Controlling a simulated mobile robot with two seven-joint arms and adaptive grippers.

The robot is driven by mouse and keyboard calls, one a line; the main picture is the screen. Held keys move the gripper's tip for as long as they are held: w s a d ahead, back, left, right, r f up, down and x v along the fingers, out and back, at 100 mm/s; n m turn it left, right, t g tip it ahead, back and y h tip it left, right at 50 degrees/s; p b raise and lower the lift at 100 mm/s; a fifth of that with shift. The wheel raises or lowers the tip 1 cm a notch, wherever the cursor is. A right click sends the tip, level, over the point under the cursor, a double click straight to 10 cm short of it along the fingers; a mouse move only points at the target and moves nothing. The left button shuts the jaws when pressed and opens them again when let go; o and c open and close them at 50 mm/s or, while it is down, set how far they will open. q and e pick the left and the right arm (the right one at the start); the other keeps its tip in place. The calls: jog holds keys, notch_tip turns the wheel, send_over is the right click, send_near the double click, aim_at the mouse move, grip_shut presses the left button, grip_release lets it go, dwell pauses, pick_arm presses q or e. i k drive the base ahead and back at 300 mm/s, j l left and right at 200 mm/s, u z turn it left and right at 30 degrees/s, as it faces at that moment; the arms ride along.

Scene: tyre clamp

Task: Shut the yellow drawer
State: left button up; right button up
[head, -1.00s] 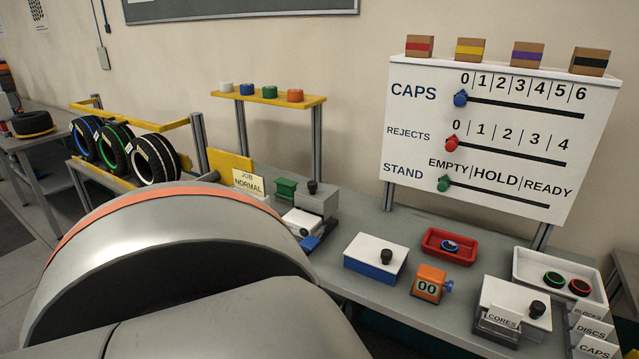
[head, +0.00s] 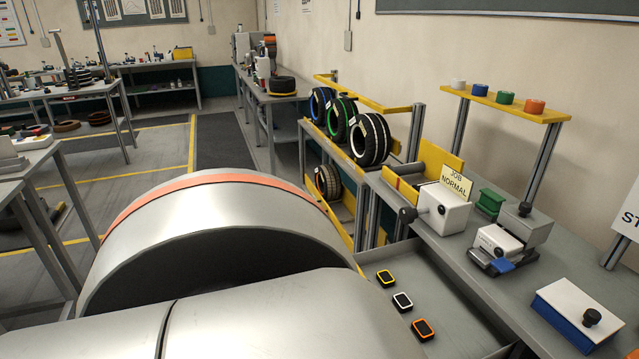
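An open grey drawer (head: 432,286) juts from under the bench at the lower middle of the head view. A yellow-rimmed (head: 385,277), a white-rimmed (head: 402,301) and an orange-rimmed (head: 423,328) small dark block lie in it in a row. My large grey arm link hides the drawer's near side and front, so I cannot tell whether its front is yellow. Neither gripper is in view.
The bench (head: 500,292) carries a white clamp-like device (head: 443,209), a second white device (head: 497,243) and a blue box with a white lid (head: 578,316). A rack behind holds several tyres (head: 370,140). Open floor (head: 235,141) lies at the back left.

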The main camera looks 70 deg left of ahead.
aim_at(465, 326)
jog(key=u, duration=0.45)
jog(key=j+u, duration=0.1)
jog(key=u, duration=0.3)
jog(key=i+u, duration=0.1)
jog(key=u, duration=0.35)
jog(key=j+u, duration=0.1)
jog(key=u, duration=0.3)
jog(key=j+z, duration=0.1)
jog(key=z, duration=0.25)
